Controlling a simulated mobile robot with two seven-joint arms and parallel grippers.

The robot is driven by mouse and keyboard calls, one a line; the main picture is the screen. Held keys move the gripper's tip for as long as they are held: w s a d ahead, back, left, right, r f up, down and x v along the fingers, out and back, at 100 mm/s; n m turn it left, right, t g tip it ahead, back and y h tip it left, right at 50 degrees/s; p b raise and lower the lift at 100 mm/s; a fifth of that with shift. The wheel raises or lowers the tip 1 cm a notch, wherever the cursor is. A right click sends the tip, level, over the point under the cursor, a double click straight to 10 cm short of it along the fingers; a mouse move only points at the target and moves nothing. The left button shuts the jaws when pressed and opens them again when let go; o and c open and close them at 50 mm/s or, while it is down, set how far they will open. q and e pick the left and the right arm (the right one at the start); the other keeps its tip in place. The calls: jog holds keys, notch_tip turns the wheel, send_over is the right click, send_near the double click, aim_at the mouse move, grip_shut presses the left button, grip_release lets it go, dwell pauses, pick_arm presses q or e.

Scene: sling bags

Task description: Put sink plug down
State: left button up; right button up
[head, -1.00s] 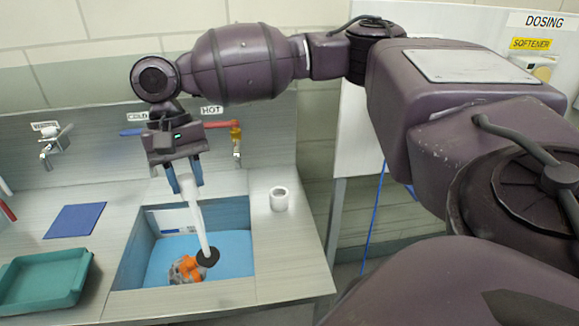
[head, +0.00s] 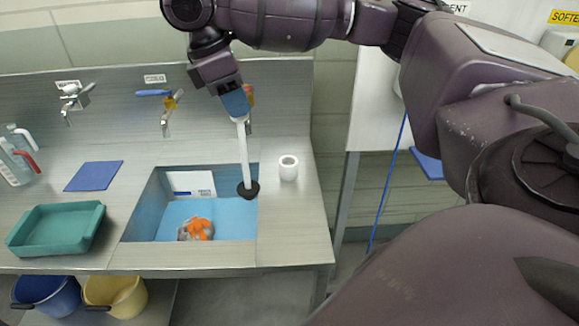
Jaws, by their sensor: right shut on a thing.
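The sink plug is a long white rod (head: 243,150) with a black disc (head: 248,190) at its lower end. My right gripper (head: 238,110) is shut on the rod's upper end and holds it nearly upright. The disc overlaps the right edge of the sink (head: 145,205); I cannot tell whether it touches the rim or hangs above it. The sink has a light blue interior with an orange and grey item (head: 196,229) low in it. My left gripper is not in view.
A white hollow cylinder (head: 288,168) stands on the counter right of the sink, close to the plug. A blue mat (head: 93,176) and a green tray (head: 55,229) lie to the left. Taps line the back wall. The counter's front right is clear.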

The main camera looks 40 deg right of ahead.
jog(key=s+d+r+n+t+y+b, duration=0.1)
jog(key=s+d+r+n+t, duration=0.3)
jog(key=n, duration=0.6)
jog(key=w+d+r+n+t+y+b, duration=0.1)
jog(key=d+r+n+b, duration=0.1)
jog(key=d+n, duration=0.65)
pick_arm(q)
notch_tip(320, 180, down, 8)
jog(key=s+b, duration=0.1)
jog(key=b, duration=0.2)
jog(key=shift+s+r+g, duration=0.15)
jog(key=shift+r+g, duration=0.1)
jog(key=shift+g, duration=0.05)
pick_arm(e)
notch_tip(320, 180, down, 19)
jog(key=a+n, duration=0.1)
jog(key=a, duration=0.1)
jog(key=shift+s+f, duration=0.2)
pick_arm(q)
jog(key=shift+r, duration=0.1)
pick_arm(e)
jog(key=shift+f+n, duration=0.1)
jog(key=shift+n, duration=0.15)
jog(key=o, duration=1)
